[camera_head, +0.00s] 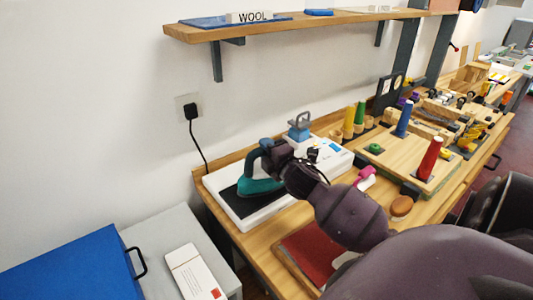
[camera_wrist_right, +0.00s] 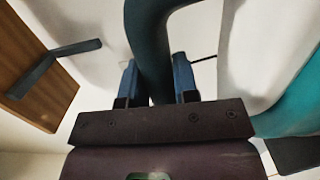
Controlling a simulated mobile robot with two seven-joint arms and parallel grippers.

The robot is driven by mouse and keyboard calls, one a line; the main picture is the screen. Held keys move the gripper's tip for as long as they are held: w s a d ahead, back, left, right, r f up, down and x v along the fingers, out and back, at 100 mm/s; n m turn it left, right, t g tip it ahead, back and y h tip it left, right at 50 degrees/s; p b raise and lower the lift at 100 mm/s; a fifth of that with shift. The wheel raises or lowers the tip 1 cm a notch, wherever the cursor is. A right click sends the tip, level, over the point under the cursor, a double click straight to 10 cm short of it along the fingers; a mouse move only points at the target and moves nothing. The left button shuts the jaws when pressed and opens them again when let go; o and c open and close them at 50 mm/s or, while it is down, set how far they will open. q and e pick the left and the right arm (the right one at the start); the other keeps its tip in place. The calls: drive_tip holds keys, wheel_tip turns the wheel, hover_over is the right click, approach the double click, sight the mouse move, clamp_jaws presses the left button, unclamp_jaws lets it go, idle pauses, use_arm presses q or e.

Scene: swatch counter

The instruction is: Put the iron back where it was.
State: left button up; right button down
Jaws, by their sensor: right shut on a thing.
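The iron (camera_head: 262,187) has a teal body and a darker handle. It is over the black pad (camera_head: 228,199) on the white board (camera_head: 245,218) at the left end of the wooden counter. I cannot tell whether its sole touches the pad. My right gripper (camera_head: 270,152) is shut on the iron's handle. In the right wrist view, the blue fingers (camera_wrist_right: 158,84) stand on both sides of the dark handle (camera_wrist_right: 150,45), and part of the teal body (camera_wrist_right: 290,108) shows at the right. My arm hides part of the iron and board. My left gripper is not in view.
A blue clamp-like object (camera_head: 299,126) stands behind the iron. A black plug (camera_head: 191,112) with a cord is on the wall. A shelf with a WOOL sign (camera_head: 250,16) hangs above. Coloured cones, including a red one (camera_head: 429,160), stand to the right on the counter.

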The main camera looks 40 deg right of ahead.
drive_tip(key=shift+f, duration=0.4)
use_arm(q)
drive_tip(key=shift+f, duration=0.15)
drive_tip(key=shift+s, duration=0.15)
use_arm(e)
drive_tip(key=shift+f, duration=0.1)
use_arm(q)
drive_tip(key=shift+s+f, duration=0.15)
use_arm(e)
drive_tip(key=c, duration=0.9)
unclamp_jaws()
drive_tip(key=shift+f, duration=0.1)
